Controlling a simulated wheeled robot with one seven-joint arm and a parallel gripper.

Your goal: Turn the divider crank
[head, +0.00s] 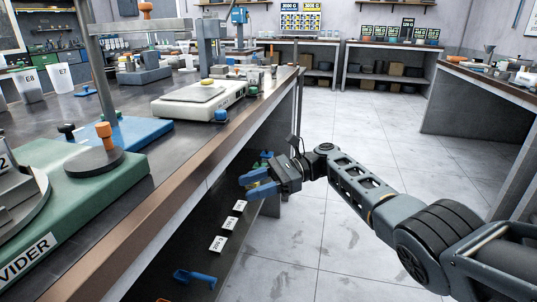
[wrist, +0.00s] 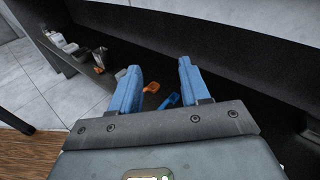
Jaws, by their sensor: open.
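The divider is a green-based machine (head: 100,198) at the left front of the bench in the head view, with part of the word "DIVIDER" on its side and its left part cut off. A grey disc (head: 95,162) with an upright orange knob (head: 104,134) sits on it and looks like the crank. My gripper (head: 249,185) is below the bench top, by the open shelf side, well to the right of the divider and apart from it. In the wrist view its blue fingers (wrist: 159,68) are spread with nothing between them. The divider does not show there.
The bench edge (head: 190,150) lies between my gripper and the divider. A white balance (head: 200,98) and a blue-based stand (head: 125,130) are on the bench. White cards and a blue scoop (head: 195,277) are on the shelf below. The floor (head: 355,125) to the right is clear.

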